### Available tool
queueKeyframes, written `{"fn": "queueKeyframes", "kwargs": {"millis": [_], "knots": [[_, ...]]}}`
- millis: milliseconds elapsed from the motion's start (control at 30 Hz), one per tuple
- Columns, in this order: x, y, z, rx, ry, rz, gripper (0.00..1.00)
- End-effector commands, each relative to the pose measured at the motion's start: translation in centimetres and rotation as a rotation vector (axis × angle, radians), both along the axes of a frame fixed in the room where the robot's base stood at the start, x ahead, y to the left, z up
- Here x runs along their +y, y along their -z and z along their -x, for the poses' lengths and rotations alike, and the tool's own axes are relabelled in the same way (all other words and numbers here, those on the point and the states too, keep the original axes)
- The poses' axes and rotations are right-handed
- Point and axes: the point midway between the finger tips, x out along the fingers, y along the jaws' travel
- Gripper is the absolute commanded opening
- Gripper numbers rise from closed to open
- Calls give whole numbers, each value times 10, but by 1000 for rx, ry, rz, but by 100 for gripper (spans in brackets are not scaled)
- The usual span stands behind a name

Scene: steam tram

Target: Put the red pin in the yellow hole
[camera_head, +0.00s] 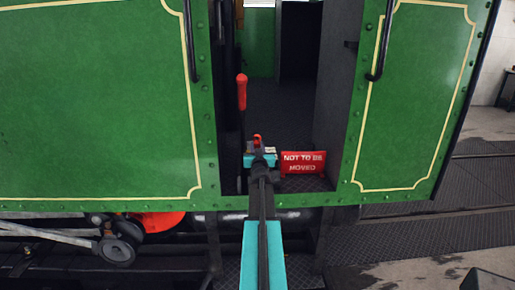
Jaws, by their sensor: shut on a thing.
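My gripper (258,158) is at the cab doorway, at the far end of my turquoise and black arm. It is shut on a small red thing (257,139), which looks like the red pin and shows just above the jaws. Most of the pin is hidden behind the gripper. I cannot make out the yellow hole. The gripper and arm cover the area where the pin's lower end would be.
A lever with a red handle (242,86) stands close left of my gripper. A red "NOT TO BE MOVED" sign (303,163) stands close right. Green riveted panels (95,100) flank the doorway on both sides. Dark patterned flooring (430,185) lies at the right.

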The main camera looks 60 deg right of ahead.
Motion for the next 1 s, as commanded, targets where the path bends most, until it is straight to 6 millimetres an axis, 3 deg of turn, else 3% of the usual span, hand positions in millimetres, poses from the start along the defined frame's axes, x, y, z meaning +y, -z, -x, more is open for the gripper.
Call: {"fn": "queueKeyframes", "kwargs": {"millis": [33, 133, 167, 633, 1000], "knots": [[0, 0, 0, 0, 0, 0, 28], [0, 0, 0, 0, 0, 0, 45], [0, 0, 0, 0, 0, 0, 46], [3, 1, 2, 1, 1, 0, 46], [25, 1, 18, 3, 1, 0, 46]]}}
